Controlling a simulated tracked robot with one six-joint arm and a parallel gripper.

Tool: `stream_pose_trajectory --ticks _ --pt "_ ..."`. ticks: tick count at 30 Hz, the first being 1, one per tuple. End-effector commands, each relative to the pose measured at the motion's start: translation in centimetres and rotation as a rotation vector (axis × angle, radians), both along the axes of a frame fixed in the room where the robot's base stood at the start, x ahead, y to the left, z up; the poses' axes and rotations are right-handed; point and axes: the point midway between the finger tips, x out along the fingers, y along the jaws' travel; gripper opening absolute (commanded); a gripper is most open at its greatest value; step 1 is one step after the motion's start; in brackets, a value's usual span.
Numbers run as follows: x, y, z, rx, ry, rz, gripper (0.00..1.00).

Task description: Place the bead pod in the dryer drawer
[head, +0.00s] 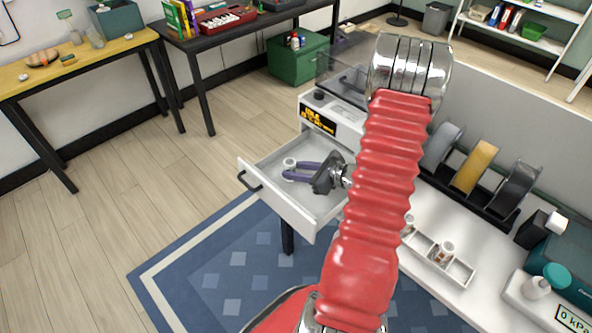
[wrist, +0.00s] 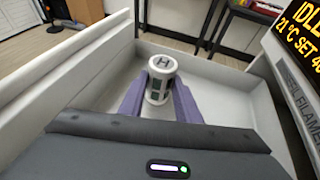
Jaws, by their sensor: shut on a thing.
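The bead pod (head: 289,163) is a small white and grey cylinder with a dark mark on its top. In the wrist view the pod (wrist: 162,82) stands upright between the purple fingers. My gripper (head: 292,170) is shut on it, inside the outline of the open dryer drawer (head: 276,198). In the wrist view the drawer walls (wrist: 75,60) rise around the pod. I cannot tell whether the pod's base touches the drawer floor; the fingers (wrist: 157,92) hide part of it.
The dryer (head: 335,115), with a lit display, stands behind the drawer. A white tray (head: 462,273) with a similar small cylinder (head: 445,250) lies right of my arm, near a spool rack (head: 465,195). The rest of the drawer looks empty.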

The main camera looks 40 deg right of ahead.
Motion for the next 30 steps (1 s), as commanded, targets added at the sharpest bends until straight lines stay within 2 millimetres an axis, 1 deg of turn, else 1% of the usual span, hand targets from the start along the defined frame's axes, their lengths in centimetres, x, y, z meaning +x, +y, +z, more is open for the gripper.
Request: stream_pose_trajectory --ticks 11,12,18,20,30 --pt "-0.02 -0.04 -0.3 0.0 0.0 -0.001 0.07" --pt "-0.02 -0.04 -0.37 0.0 0.0 -0.001 0.31" --pt "-0.01 -0.05 -0.32 0.0 0.0 -0.001 0.45" --pt "-0.02 -0.05 -0.32 0.0 0.0 -0.001 0.49" --pt "-0.02 -0.06 -0.07 -0.001 0.0 -0.001 0.49"
